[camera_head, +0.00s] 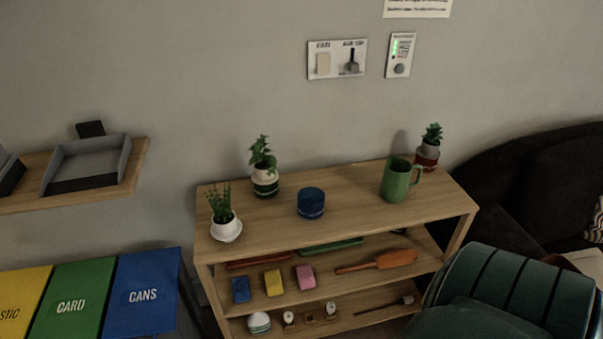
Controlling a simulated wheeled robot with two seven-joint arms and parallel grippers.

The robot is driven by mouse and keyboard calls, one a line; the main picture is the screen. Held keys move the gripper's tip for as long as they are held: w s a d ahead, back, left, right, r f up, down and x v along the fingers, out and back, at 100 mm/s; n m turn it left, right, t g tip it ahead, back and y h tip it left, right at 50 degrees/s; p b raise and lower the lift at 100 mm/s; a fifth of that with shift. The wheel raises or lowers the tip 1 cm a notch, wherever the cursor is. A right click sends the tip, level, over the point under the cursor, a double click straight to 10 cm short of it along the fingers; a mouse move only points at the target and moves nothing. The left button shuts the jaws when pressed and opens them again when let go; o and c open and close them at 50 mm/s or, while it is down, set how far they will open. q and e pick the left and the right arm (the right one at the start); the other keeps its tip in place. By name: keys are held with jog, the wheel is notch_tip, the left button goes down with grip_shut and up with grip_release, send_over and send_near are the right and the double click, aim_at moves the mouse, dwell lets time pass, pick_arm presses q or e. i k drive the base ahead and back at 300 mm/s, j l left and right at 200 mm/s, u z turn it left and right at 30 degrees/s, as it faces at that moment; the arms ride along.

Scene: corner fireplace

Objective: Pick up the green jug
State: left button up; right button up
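The green jug (396,180) stands upright on the right part of the top of a wooden shelf unit (345,212). Its handle points to the right. A small potted plant in a red and grey pot stands close behind it to the right. Neither of my grippers shows in the head view, so nothing is seen touching the jug.
On the shelf top are a blue round container (311,203) and potted plants (264,179). Lower shelves hold sponges (273,283) and an orange brush-like object (378,262). A green rounded chair (510,293) stands front right, a dark sofa (530,185) behind. Bins (143,292) stand left.

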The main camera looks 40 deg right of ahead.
aim_at(402, 180)
jog(key=i+j, duration=0.2)
jog(key=i, duration=0.15)
jog(key=z, duration=1.7)
